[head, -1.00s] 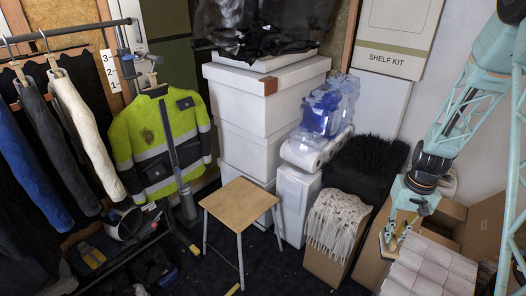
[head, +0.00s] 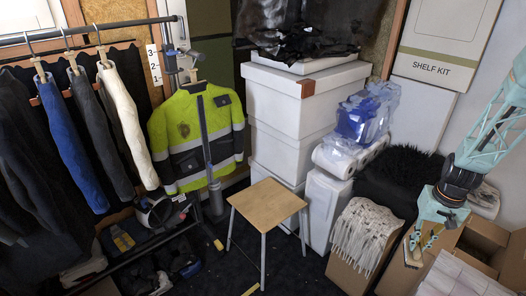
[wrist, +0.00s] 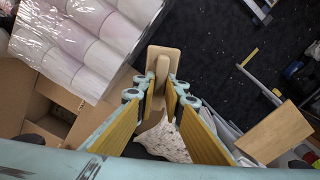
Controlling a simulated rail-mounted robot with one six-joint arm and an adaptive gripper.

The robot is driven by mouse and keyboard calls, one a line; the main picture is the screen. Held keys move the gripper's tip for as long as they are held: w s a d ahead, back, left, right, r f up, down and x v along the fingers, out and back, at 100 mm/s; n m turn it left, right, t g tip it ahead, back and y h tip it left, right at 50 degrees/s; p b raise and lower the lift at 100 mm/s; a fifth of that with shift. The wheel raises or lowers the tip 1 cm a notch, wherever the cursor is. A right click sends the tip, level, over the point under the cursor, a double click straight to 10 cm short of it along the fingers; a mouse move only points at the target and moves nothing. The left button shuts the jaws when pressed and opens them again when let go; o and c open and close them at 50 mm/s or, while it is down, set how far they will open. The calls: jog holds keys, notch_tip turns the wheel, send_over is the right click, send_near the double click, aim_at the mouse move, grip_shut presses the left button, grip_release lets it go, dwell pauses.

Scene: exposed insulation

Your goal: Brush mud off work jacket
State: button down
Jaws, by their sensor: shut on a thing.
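A yellow and dark work jacket (head: 187,155) with pale reflective bands hangs upright on a hanger at the left of centre in the head view. A small brownish patch shows on its chest; I cannot tell if it is mud or a badge. My gripper (head: 422,245) is at the far right, well apart from the jacket. In the wrist view my gripper (wrist: 160,110) is shut on a tan wooden brush (wrist: 161,62). The brush's bristles are hidden.
A wooden stool (head: 268,204) stands on the floor between jacket and gripper. Stacked white boxes (head: 285,105) are behind it. A box of pale mop strands (head: 365,232) and open cartons crowd my gripper. A rail with dark, blue and white garments (head: 75,135) fills the left.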

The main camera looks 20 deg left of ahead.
jog(key=w+a+f+n+t+y+b, duration=0.1)
jog(key=w+a+n+t, duration=0.3)
jog(key=w+a, duration=1.5)
jog(key=shift+w+a+f+n+t+b, duration=0.35)
jog(key=shift+a+f+t+b, duration=0.25)
jog(key=shift+a, duration=1.5)
jog(key=w+a+r+n+t+y+b, duration=0.1)
jog(key=w+a+r+n+t+y, duration=0.2)
jog(key=a, duration=1.6)
jog(key=a+r+n+t+y+b, duration=0.1)
jog(key=a+n+t+y+b, duration=0.2)
jog(key=a, duration=1.7)
jog(key=s+a+r+n+g+y, duration=0.1)
jog(key=s+a, duration=0.4)
jog(key=a, duration=0.5)
jog(key=s+a+r+n+g+y, duration=0.1)
jog(key=s+a+r+y, duration=0.3)
jog(key=a, duration=0.6)
jog(key=s+a+r+n+g+y, duration=0.2)
jog(key=s+a+n+y, duration=0.1)
jog(key=s+a, duration=0.5)
jog(key=shift+s+a+r+y, duration=0.2)
jog(key=shift+a+y, duration=0.4)
jog(key=shift+a, duration=0.5)
